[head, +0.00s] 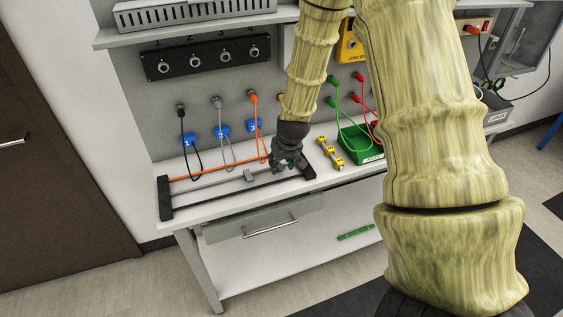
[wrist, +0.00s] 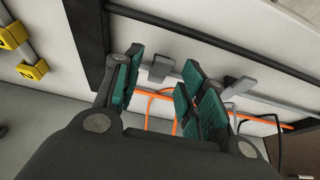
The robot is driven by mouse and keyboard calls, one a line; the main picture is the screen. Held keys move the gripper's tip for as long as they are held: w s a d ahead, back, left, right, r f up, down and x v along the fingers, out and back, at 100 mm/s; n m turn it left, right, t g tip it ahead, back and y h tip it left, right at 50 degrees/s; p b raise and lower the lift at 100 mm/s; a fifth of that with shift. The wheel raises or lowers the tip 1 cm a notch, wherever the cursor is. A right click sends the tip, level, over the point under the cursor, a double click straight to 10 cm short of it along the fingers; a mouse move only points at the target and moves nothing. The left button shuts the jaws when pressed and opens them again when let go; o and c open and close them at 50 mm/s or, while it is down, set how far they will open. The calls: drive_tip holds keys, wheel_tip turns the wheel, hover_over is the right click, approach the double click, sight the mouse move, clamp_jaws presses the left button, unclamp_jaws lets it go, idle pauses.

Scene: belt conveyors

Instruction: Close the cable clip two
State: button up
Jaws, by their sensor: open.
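My gripper (head: 285,161) is over the right part of the cable rack (head: 164,198) on the bench. In the wrist view my gripper (wrist: 161,62) is open, its green-padded fingers apart. A grey clip (wrist: 160,68) with a raised flap shows between and beyond the fingertips; I cannot tell whether they touch it. A second grey clip (wrist: 239,84) sits further right on the grey bar, and it also shows in the head view (head: 250,175). No number is readable on either clip, so I cannot tell which is two. The gripper partly hides the nearer clip in the head view.
An orange cable (head: 215,170) runs along the rack. Yellow clips (head: 330,152) and a green bin (head: 362,155) stand to the right. Blue pieces (head: 222,132) with hanging cables are behind. A dark bar (wrist: 190,37) crosses near the fingers.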

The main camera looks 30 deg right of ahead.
drive_tip(key=shift+c, duration=0.2)
clamp_jaws()
drive_tip(key=shift+s+f+t+b, duration=0.1)
drive_tip(key=shift+f+t+b, duration=0.3)
drive_tip(key=shift+b, duration=0.5)
drive_tip(key=t+b, duration=0.1)
drive_tip(key=b, duration=0.1)
drive_tip(key=shift+s+f+h+b, duration=0.15)
drive_tip(key=shift+h+b, duration=0.15)
drive_tip(key=shift+t, duration=0.3)
drive_tip(key=shift+o, duration=0.2)
unclamp_jaws()
